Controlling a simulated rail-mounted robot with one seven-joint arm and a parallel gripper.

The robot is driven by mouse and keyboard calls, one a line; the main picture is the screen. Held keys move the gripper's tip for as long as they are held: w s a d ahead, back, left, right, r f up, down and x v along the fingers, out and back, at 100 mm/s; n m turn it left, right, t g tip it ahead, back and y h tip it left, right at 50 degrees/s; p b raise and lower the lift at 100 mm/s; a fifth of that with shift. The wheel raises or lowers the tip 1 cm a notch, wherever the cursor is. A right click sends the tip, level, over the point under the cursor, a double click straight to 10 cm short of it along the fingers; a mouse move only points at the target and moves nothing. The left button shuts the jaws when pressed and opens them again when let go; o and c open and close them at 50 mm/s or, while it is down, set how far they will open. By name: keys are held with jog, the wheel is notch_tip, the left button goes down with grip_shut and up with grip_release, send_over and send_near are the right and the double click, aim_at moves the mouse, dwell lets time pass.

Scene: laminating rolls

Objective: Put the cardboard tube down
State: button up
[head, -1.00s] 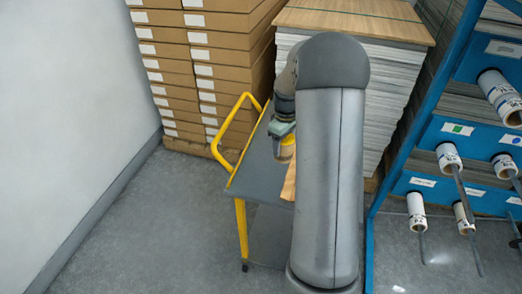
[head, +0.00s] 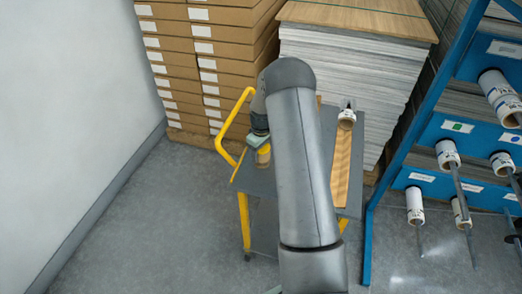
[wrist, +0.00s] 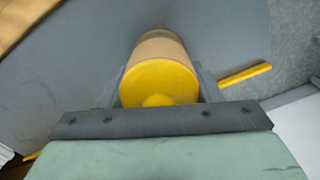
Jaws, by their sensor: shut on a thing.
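The cardboard tube (wrist: 158,62) is tan with a yellow end cap that faces the wrist camera. My gripper (wrist: 160,88) is shut on it, with one finger on each side of the capped end. In the head view the tube (head: 264,155) shows below my gripper (head: 260,146), over the left part of the grey cart top (head: 262,182). The tube's far end points toward the cart top. I cannot tell whether it touches the surface.
The cart has a yellow handle (head: 226,127) at its left. A wooden strip (head: 341,165) and a white roll (head: 346,118) are on its right side. Stacked boxes (head: 175,60) and a sheet pile (head: 350,70) stand behind. A blue rack (head: 440,125) with rolls stands right.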

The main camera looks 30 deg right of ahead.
jog(key=shift+f, duration=0.15)
jog(key=o, duration=1)
jog(key=shift+c, duration=0.2)
